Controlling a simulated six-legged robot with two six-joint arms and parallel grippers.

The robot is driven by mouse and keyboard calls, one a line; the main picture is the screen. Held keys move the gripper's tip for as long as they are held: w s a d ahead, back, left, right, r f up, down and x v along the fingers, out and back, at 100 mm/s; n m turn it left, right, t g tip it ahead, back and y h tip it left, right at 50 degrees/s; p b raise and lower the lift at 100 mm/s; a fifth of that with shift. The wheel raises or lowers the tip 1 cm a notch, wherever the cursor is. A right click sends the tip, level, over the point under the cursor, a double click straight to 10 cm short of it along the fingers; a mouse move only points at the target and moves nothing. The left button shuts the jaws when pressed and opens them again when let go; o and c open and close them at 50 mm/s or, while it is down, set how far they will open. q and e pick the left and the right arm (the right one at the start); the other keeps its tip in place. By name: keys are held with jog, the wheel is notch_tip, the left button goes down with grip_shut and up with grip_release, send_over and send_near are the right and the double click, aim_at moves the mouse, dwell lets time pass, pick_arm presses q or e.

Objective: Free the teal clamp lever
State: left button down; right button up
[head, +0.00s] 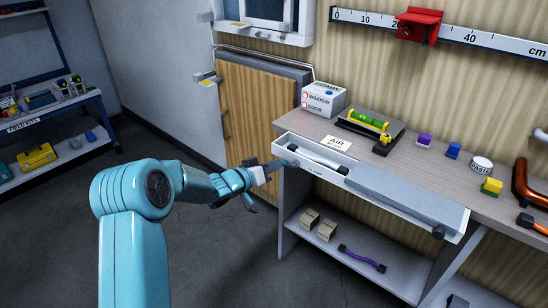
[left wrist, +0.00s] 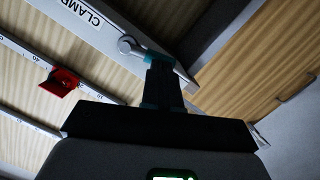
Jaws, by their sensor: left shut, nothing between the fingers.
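The white clamp tray (head: 345,187), with CLAMP on its front wall, lies along the front of the workbench. The teal clamp lever (head: 293,163) is small at its left end. In the left wrist view the lever (left wrist: 154,55) shows larger, with a round grey pivot on the white wall. My left gripper (head: 272,166) is shut and empty at the lever's end of the tray. In the left wrist view its dark fingers (left wrist: 160,72) reach up to the lever; I cannot tell whether they touch it. My right gripper is not in view.
The tray holds a dark-ended white rod (head: 318,157) and a grey cover (head: 405,198). A WINDOW/DOOR box (head: 322,100), a green-and-yellow level (head: 368,121) and small blocks stand behind it. A lower shelf (head: 365,257) holds boxes and a purple part. Floor left of the bench is clear.

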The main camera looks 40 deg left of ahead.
pick_arm(q)
jog(key=shift+d+f+n+h+p, duration=0.1)
jog(key=shift+f+n+h+p, duration=0.35)
jog(key=shift+n+p, duration=0.7)
dwell(0.4)
jog(key=shift+d+f+n+p, duration=0.2)
jog(key=shift+f+n+p, duration=0.35)
jog(key=shift+n, duration=0.5)
dwell(0.6)
jog(key=shift+d+f+n+t+h, duration=0.2)
jog(key=shift+f+n, duration=0.1)
jog(key=shift+n, duration=0.4)
jog(key=shift+d+f+n+t+h, duration=0.15)
jog(key=shift+f+n+t, duration=0.1)
jog(key=shift+n, duration=0.45)
dwell(0.4)
jog(key=shift+d+f+n+t+h, duration=0.15)
jog(key=shift+d+f+n, duration=0.15)
jog(key=shift+n, duration=0.45)
jog(key=shift+d+f+n+t+h, duration=0.15)
jog(key=shift+d+n, duration=0.1)
jog(key=shift+n, duration=0.5)
dwell(1.0)
dwell(0.4)
